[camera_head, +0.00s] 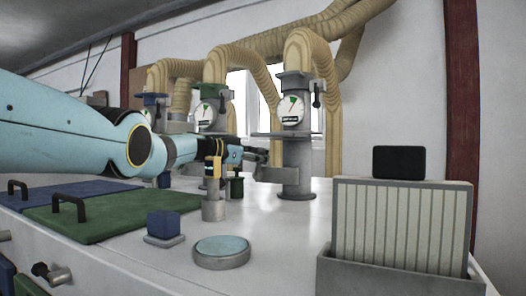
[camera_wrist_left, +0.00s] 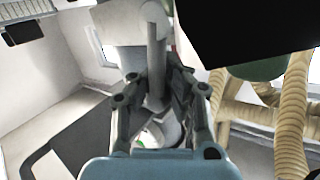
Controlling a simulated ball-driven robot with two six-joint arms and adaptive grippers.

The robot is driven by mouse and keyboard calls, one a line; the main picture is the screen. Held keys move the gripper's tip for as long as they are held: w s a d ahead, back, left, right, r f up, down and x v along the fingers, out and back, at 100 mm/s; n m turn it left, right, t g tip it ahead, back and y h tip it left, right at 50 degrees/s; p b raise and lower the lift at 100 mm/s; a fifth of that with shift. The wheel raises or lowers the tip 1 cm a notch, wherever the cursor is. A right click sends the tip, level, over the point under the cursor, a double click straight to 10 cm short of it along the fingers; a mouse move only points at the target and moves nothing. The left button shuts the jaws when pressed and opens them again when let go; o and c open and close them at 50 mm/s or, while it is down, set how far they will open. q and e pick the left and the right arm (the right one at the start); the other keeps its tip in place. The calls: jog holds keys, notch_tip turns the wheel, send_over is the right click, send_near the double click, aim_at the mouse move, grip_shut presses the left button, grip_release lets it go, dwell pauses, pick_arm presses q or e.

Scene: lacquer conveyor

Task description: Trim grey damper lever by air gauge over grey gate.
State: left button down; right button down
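The grey gate (camera_head: 296,160) is the rightmost upright duct column, with a grey cap on top. Its round air gauge (camera_head: 292,108) has a white face with a green sector; the reading is too small to tell. A small dark handle (camera_head: 317,94) sits at the gate's right side; I cannot tell if it is the damper lever. My left gripper (camera_head: 268,164) is beside the gate's left side, low down. In the left wrist view its fingers (camera_wrist_left: 156,82) stand either side of a grey upright rod (camera_wrist_left: 157,60); contact is unclear. My right gripper is out of view.
A green-capped gate (camera_head: 209,92) and a blue-capped gate (camera_head: 155,101) stand further left. A yellow-topped post (camera_head: 214,207), blue cube (camera_head: 163,224) and round dish (camera_head: 222,250) stand in front. A ribbed panel in a grey bin (camera_head: 400,277) fills the right.

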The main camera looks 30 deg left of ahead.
pick_arm(q)
jog(key=shift+d, duration=0.35)
jog(key=shift+f, duration=0.1)
jog(key=c, duration=1.5)
grip_release()
jog(key=shift+s+r, duration=0.3)
jog(key=shift+s, duration=0.15)
jog(key=shift+o, duration=0.9)
jog(key=shift+s, duration=0.15)
jog(key=shift+w+f, duration=0.15)
jog(key=shift+w, duration=0.15)
jog(key=v, duration=1.2)
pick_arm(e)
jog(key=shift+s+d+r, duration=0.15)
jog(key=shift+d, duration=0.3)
